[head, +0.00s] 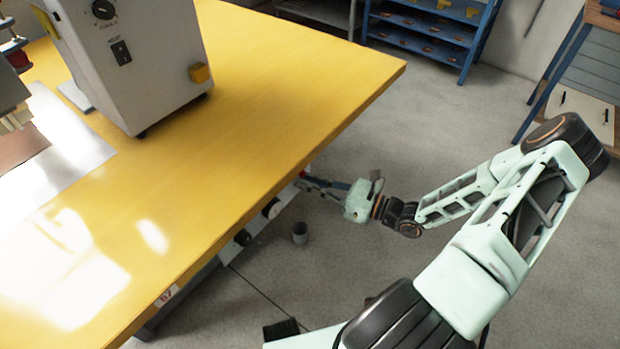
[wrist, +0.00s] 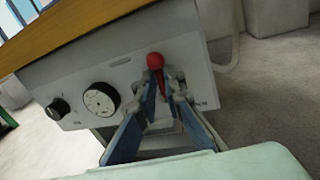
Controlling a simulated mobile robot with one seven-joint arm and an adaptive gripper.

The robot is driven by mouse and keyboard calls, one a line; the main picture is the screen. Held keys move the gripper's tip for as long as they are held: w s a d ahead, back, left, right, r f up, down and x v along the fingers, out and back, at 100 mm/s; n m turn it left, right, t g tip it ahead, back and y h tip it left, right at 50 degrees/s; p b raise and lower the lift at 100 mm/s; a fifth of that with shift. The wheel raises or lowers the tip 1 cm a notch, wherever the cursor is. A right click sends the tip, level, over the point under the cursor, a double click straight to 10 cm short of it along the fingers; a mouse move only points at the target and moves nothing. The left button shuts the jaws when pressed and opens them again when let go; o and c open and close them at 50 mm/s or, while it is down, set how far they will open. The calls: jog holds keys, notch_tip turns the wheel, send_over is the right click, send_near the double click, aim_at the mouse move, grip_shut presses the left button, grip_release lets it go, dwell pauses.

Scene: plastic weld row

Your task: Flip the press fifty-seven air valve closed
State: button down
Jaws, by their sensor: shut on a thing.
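The air valve's red lever (wrist: 155,62) shows in the wrist view on a white panel under the yellow table. Its round red tip points up in the picture, and its shaft runs down between my fingers. My gripper (wrist: 163,88) is shut on the lever, with one blue-grey finger on each side. The lever's base and the valve body are mostly hidden behind the fingers.
A round white gauge (wrist: 101,99) and a black knob (wrist: 57,109) sit on the panel left of the lever. The yellow table (head: 290,90) overhangs them, carrying a grey press housing (head: 140,60). A small dark cup (head: 300,233) stands on the floor. Blue shelves (head: 420,30) stand behind.

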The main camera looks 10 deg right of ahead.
jog(key=shift+a+r+n+p, duration=0.2)
jog(key=shift+r+n+p, duration=0.15)
jog(key=shift+n, duration=0.35)
jog(key=c, duration=2.1)
grip_release()
jog(key=shift+o, duration=0.3)
jog(key=shift+s+f, duration=0.1)
jog(key=shift+d+f, duration=0.1)
jog(key=v, duration=1.2)
